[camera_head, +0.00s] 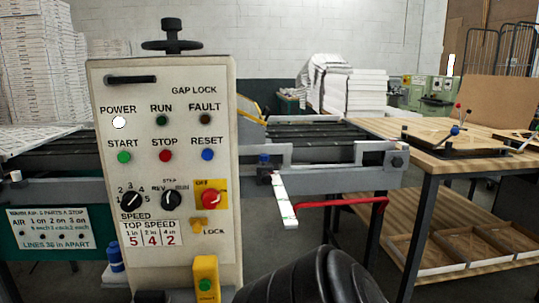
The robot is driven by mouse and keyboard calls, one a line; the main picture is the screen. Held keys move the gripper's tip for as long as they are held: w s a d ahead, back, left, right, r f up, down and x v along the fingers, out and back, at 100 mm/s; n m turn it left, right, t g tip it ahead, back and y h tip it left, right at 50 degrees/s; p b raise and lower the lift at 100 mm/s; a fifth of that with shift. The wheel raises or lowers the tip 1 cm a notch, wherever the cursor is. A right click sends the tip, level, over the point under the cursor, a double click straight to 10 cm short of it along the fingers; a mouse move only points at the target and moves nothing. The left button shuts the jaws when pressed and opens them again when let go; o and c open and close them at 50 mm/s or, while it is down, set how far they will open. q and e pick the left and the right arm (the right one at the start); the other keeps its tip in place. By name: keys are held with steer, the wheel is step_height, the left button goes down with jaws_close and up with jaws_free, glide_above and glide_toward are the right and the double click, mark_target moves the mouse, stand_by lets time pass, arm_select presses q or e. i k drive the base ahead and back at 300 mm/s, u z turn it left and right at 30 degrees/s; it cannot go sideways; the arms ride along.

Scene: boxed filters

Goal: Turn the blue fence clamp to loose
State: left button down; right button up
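A small blue knob (264,160) sits on the grey rail just right of the control panel; it is too small to tell its setting. A blue ball knob (455,131) shows on a wooden fixture (470,143) on the table at right, with a red knob (458,105) above it. I cannot tell for sure which of the two blue parts is the fence clamp. A dark rounded part of my own arm rises at the bottom middle. No gripper fingers show in this view.
The control panel (165,235) stands close in front at left. A white strip (284,200) hangs from the rail beside a red handle (340,204). A wooden table (475,185) is at right, with shallow trays (470,250) below. Paper stacks stand behind.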

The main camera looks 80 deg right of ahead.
mark_target(264, 158)
steer(key=k, duration=0.5)
steer(key=z, duration=1.1)
